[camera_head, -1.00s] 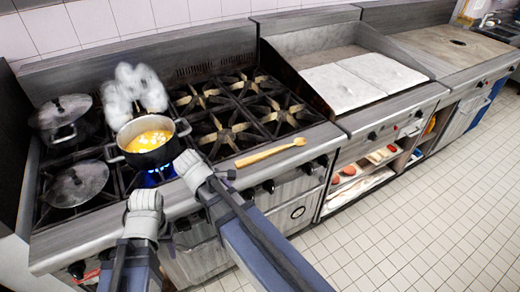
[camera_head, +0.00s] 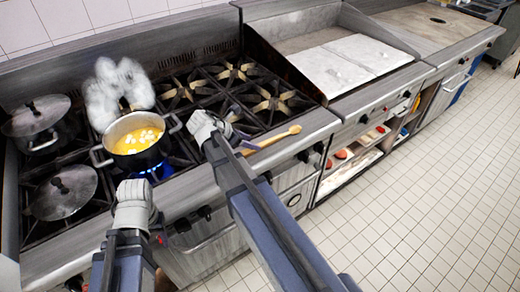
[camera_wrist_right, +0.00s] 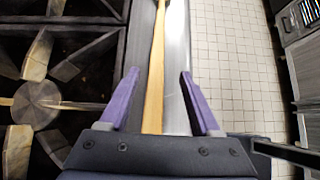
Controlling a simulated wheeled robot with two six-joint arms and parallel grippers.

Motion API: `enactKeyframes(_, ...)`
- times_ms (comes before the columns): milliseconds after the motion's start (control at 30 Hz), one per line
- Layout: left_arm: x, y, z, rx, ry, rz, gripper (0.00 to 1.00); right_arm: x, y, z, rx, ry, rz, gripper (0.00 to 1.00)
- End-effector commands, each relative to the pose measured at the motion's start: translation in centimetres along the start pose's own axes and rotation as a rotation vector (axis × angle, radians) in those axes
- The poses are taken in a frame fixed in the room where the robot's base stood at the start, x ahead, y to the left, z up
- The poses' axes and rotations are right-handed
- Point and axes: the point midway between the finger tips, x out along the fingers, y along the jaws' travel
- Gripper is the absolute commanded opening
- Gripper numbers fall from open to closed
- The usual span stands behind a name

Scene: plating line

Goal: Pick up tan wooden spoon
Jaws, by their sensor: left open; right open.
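The tan wooden spoon (camera_head: 272,138) lies along the front edge of the stove, to the right of the pot. Its far end points right in the head view, and my right arm hides its near end. In the right wrist view the spoon's handle (camera_wrist_right: 154,88) runs lengthwise between the open fingers of my right gripper (camera_wrist_right: 159,100), with a gap on each side. In the head view my right gripper (camera_head: 205,122) is over the stove's front. My left gripper (camera_head: 133,195) is open, in front of the stove and below the pot, away from the spoon.
A pot of yellow soup (camera_head: 138,140) stands over a lit blue flame. Bare burners (camera_head: 268,100) lie behind the spoon. A griddle (camera_head: 335,68) is at the right, with open tiled floor (camera_head: 420,210) in front.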

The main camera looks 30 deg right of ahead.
Motion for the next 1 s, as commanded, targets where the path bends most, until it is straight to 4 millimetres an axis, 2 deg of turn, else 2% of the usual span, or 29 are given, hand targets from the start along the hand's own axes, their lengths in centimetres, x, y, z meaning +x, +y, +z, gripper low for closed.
enactKeyframes(233, 0.8, 0.1, -0.1, 0.000, 0.000, 0.000, 0.50, 1.1, 0.2, -0.2, 0.002, 0.001, -0.001, 0.64)
enactKeyframes(533, 3.7, 0.3, -0.2, 0.000, 0.000, 0.000, 0.50, 5.1, 0.5, -0.2, 0.003, 0.002, -0.001, 0.64)
enactKeyframes(767, 3.6, 0.3, -0.2, 0.000, 0.000, 0.000, 0.50, 5.2, 0.5, 0.1, 0.001, 0.002, 0.001, 0.64)
enactKeyframes(833, 3.6, 0.3, -0.2, 0.000, 0.000, 0.000, 0.50, 5.2, 0.5, 0.1, 0.001, 0.002, 0.001, 0.60)
enactKeyframes(1000, 3.6, 0.3, -0.2, 0.000, 0.000, 0.000, 0.50, 5.2, 0.5, 0.1, 0.001, 0.002, 0.001, 0.40)
